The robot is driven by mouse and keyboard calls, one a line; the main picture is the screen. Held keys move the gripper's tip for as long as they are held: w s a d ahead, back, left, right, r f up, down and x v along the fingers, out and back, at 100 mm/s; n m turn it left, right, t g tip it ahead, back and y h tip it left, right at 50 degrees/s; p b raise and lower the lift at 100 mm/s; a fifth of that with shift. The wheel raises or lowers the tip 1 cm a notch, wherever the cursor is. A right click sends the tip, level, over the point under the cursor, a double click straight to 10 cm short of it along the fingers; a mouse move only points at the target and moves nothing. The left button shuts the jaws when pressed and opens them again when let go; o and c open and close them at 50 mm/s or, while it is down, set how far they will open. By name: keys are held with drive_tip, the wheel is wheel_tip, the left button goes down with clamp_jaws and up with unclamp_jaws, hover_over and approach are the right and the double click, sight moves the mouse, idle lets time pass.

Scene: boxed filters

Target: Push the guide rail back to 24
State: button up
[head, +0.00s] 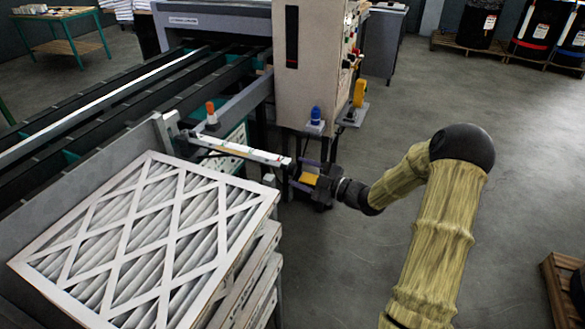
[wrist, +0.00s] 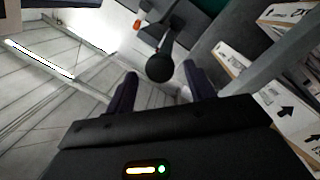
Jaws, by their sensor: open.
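A pale bar with coloured marks (head: 240,152) runs from a bracket at the back corner of the filter stack to close by my gripper (head: 308,180). Its numbers are too small to read. A long grey upright panel (head: 85,185) beside the stack looks like the guide rail, though I cannot be sure. In the wrist view, my gripper (wrist: 161,86) is open, with a dark finger on each side. A round black knob (wrist: 160,67) on a stalk shows between and just beyond the fingertips. I cannot tell whether they touch it.
A stack of boxed filters (head: 150,235) stands at the front left, its boxes (wrist: 288,105) near my gripper's right in the wrist view. A conveyor (head: 95,105) and a beige machine cabinet (head: 300,70) are behind. An orange-tipped post (head: 211,113) stands by the bar.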

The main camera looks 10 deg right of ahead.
sight(292, 168)
drive_tip(key=shift+x, duration=1.85)
drive_tip(key=shift+c, duration=0.2)
clamp_jaws()
drive_tip(key=shift+w, duration=0.1)
